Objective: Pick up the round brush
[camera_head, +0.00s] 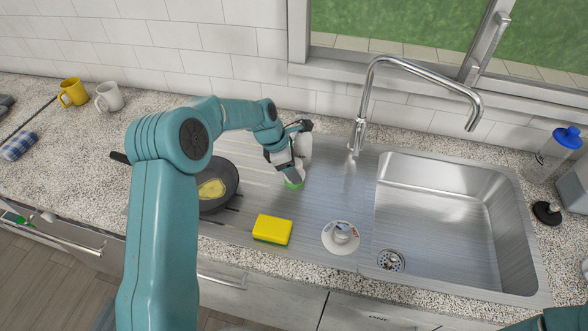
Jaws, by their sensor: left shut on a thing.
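My left gripper (290,168) reaches over the ribbed steel drainboard, left of the sink bowl. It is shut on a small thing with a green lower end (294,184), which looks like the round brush. The fingers hide most of it, and I cannot tell whether it touches the drainboard. A whitish shape (305,148) shows right beside the gripper; I cannot tell whether it is part of the held thing. My right gripper is out of view; only a teal part of my arm shows at the bottom right corner.
A yellow sponge (272,229), a small white dish (341,238) and a dark pan (222,188) are near the left gripper. The faucet (362,110) rises behind the empty sink (440,205). Mugs stand far left. A blue-capped container (552,152) and a black round item (547,212) are right.

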